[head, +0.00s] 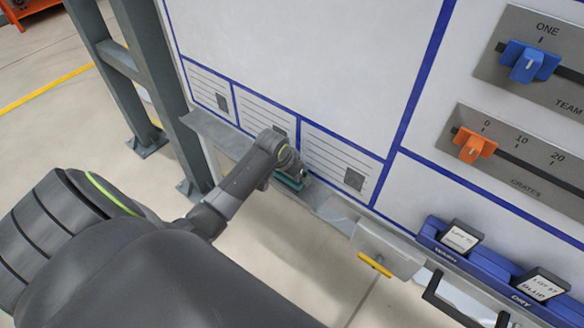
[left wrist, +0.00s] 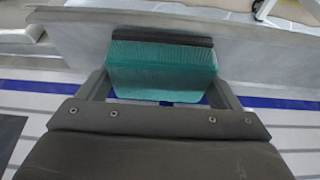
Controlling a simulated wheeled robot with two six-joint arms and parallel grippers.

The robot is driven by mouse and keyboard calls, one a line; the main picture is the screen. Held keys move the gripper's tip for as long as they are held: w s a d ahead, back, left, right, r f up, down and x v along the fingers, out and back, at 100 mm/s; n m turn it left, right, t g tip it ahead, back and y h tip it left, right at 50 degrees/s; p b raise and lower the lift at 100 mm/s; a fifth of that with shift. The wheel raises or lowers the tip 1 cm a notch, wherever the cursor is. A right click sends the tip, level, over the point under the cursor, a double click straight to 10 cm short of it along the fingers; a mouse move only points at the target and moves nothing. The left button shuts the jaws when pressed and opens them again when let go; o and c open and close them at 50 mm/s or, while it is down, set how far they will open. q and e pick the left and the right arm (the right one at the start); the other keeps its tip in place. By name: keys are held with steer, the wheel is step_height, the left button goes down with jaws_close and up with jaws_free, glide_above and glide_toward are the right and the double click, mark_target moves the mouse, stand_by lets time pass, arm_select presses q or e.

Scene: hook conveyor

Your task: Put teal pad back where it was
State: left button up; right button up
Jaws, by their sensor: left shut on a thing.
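The teal pad (left wrist: 160,72) with a dark strip (left wrist: 162,40) along one edge is between the two fingers of my left gripper (left wrist: 160,88) in the left wrist view. The gripper is shut on it. In the head view the teal pad (head: 287,182) shows only as a small sliver beneath my left gripper (head: 292,174), whose wrist hides most of it. The pad is at the narrow grey ledge (head: 330,208) along the bottom of the white board. I cannot tell whether it touches the ledge. My right gripper is not in view.
The white board (head: 300,60) has blue lines and lined panels above the ledge. To the right are a blue slider (head: 530,62), an orange slider (head: 473,146), a blue rack (head: 480,262) with two labelled blocks, and a yellow-edged plate (head: 388,250). A grey post (head: 150,90) stands left.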

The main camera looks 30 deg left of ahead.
arm_select(q)
steer(key=shift+f, duration=0.1)
steer(key=o, duration=0.9)
steer(key=shift+c, duration=0.2)
steer(key=v, duration=1.2)
